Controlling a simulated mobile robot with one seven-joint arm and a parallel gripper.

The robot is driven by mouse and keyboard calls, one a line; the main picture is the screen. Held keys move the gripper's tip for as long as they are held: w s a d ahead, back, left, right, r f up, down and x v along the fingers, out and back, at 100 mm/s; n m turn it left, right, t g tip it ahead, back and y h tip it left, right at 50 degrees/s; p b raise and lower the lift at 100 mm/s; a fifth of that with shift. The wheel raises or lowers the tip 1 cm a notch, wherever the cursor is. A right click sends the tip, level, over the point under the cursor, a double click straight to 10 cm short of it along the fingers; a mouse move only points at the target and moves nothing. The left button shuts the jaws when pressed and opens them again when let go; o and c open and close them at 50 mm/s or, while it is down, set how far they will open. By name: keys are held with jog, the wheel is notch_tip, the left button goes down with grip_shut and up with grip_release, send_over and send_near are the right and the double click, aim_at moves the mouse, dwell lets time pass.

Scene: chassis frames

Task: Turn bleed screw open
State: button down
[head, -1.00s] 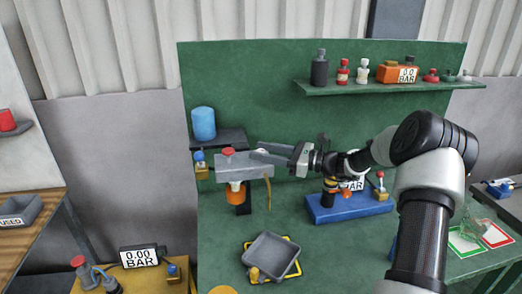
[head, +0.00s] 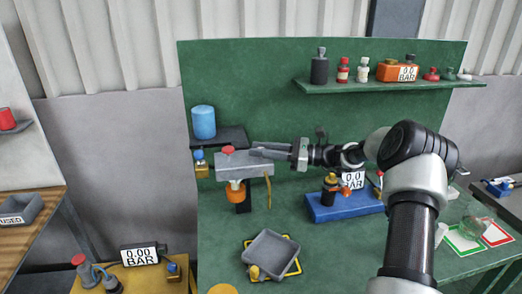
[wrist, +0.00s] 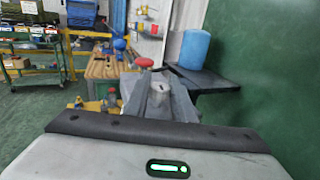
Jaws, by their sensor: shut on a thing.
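A grey block (head: 238,165) with a red cap (head: 228,150) stands above the green bench, left of centre in the head view. My gripper (head: 256,151) reaches in from the right, with its fingers over the block's right end. In the wrist view, my gripper (wrist: 158,92) has its two dark fingers on either side of a small grey cylinder with a dark slot, which looks like the bleed screw (wrist: 158,97). The gripper is shut on it. The red cap (wrist: 144,62) shows just beyond. In the head view the fingers hide the screw.
A blue cylinder (head: 203,122) stands on a dark shelf behind the block. A thin tan tube (head: 268,190) hangs below its right end. A grey tray (head: 270,255) sits on the bench in front. A blue fixture (head: 335,208) stands to the right, below my arm.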

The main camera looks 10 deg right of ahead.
jog(key=shift+n+g+y+b, duration=0.55)
jog(key=shift+n+g, duration=0.95)
jog(key=shift+g, duration=0.8)
jog(key=c, duration=1.5)
grip_release()
jog(key=shift+d, duration=0.15)
jog(key=shift+d, duration=0.35)
jog(key=d, duration=0.4)
jog(key=s+d+b, duration=0.1)
jog(key=d, duration=0.1)
jog(key=shift+d, duration=0.3)
